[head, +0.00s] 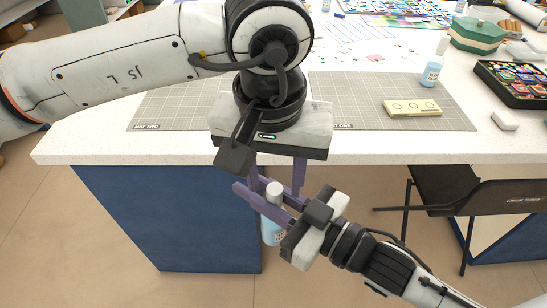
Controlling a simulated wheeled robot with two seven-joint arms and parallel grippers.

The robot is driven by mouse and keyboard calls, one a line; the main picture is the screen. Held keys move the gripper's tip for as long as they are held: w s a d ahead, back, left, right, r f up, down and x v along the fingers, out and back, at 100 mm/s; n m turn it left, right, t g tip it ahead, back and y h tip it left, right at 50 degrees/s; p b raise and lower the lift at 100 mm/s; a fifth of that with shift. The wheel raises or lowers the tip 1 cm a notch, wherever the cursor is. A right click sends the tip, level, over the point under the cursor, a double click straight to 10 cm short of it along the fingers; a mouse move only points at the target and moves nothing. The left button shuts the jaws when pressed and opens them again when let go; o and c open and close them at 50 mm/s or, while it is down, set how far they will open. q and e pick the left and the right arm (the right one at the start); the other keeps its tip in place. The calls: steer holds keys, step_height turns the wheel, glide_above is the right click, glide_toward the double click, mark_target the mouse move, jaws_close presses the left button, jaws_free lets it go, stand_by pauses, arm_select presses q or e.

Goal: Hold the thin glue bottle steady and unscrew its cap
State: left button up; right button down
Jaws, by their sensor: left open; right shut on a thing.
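The glue bottle (271,232) has a light blue body and a pale grey-white cap (274,189). It is held roughly upright in the air in front of the table's front edge. My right gripper (264,200) comes from the lower right and is shut on the bottle below the cap, its purple fingers partly hiding the body. My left gripper (276,184) points down from above and is open. Its two purple fingers hang on either side of the cap, with a visible gap to it. The cap sits on top of the bottle.
The white table (90,137) bears two grey cutting mats (345,110). On its right are a second blue bottle (432,72), a yellow block (411,108), a black tray (515,80) of coloured pieces and a green box (477,36). A black chair (470,196) stands at the right.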

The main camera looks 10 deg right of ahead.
arm_select(q)
steer(key=shift+f, duration=0.55)
jaws_close()
steer(key=n, duration=0.4)
steer(key=shift+d+y, duration=0.1)
steer(key=shift+y, duration=0.2)
stand_by(0.6)
